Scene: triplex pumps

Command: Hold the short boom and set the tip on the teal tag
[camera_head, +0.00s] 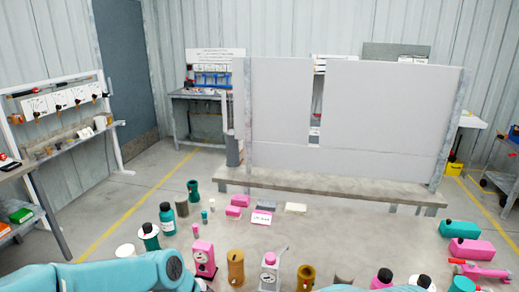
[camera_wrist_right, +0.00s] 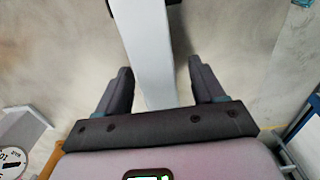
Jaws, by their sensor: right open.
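In the right wrist view a pale grey-white bar (camera_wrist_right: 148,45) runs down from the top edge between the two dark fingers of my right gripper (camera_wrist_right: 160,78). The gripper is open, with a gap to the bar on each side. I cannot tell whether this bar is the short boom; its far end is cut off by the frame. In the head view I cannot make out a teal tag. A pink tag with writing (camera_head: 262,218) and a white block (camera_head: 295,208) lie on the floor-coloured surface. My left gripper is not in view.
Pink, grey and brown pump-like bodies (camera_head: 236,268) crowd the front, with teal bottles (camera_head: 167,220) at left. Teal and pink containers (camera_head: 471,249) stand at right. A large grey panel (camera_head: 390,115) on a bench (camera_head: 330,190) blocks the back. The middle right is fairly clear.

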